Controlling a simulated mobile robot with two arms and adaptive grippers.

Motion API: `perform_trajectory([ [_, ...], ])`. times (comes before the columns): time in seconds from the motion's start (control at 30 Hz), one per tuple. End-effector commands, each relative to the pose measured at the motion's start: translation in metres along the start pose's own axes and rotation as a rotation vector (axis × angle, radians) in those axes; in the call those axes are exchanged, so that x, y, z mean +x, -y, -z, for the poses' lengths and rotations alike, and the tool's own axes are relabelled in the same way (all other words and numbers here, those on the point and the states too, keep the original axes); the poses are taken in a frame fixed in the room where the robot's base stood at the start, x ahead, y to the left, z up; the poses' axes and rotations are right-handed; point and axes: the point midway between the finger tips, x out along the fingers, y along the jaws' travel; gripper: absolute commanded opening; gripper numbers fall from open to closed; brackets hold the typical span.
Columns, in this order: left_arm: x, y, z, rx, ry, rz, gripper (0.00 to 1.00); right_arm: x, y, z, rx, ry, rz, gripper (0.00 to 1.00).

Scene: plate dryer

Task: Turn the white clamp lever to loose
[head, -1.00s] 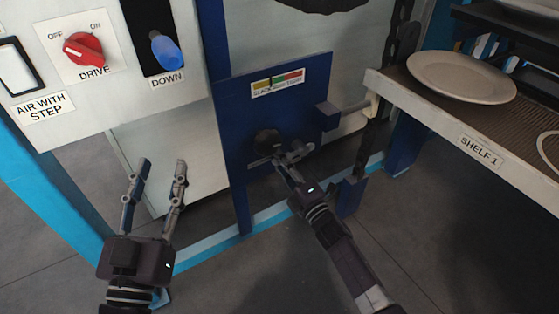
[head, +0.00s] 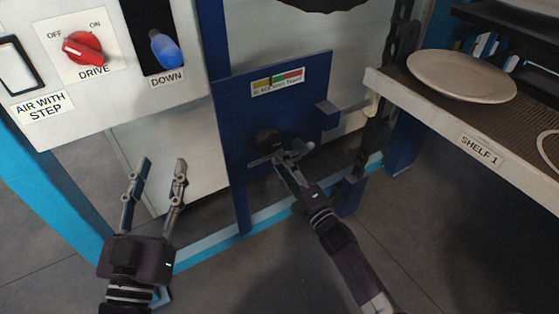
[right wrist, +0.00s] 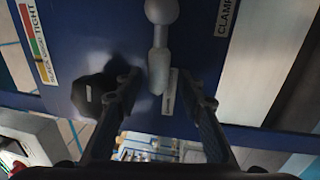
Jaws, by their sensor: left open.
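The white clamp lever (right wrist: 159,50), a pale bar with a ball end, stands upright in the right wrist view against a blue panel. In the head view it is largely hidden by my right gripper (head: 290,152). The two fingers of my right gripper (right wrist: 160,85) are apart, one on each side of the lever's lower part, with gaps visible. My left gripper (head: 154,172) is open and empty, in front of the pale machine side, away from the lever.
The blue panel (head: 290,105) carries a slack-good-tight scale (head: 277,81) and a dark knob (head: 268,137). A control box with a red drive knob (head: 84,49) and blue down handle (head: 166,48) is upper left. A shelf (head: 482,147) with a plate (head: 461,76) is right.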

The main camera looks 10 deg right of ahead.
Motion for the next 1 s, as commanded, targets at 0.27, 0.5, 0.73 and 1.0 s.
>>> perform_trajectory([
  [0.27, 0.0, 0.0, 0.0, 0.001, 0.001, 0.0, 0.41, -0.058, 0.002, 0.0, 0.0, 0.0, 0.004, 0.36],
  [0.5, 0.0, 0.0, 0.0, 0.001, 0.001, 0.0, 0.41, -0.093, 0.001, 0.0, 0.0, 0.0, 0.003, 0.36],
  [0.73, 0.0, 0.0, 0.0, 0.001, 0.001, 0.0, 0.41, -0.102, 0.001, 0.0, 0.0, -0.001, 0.002, 0.36],
  [1.0, 0.0, 0.0, -0.001, 0.001, 0.001, 0.001, 0.41, -0.102, 0.001, 0.0, -0.001, 0.0, 0.001, 0.36],
])
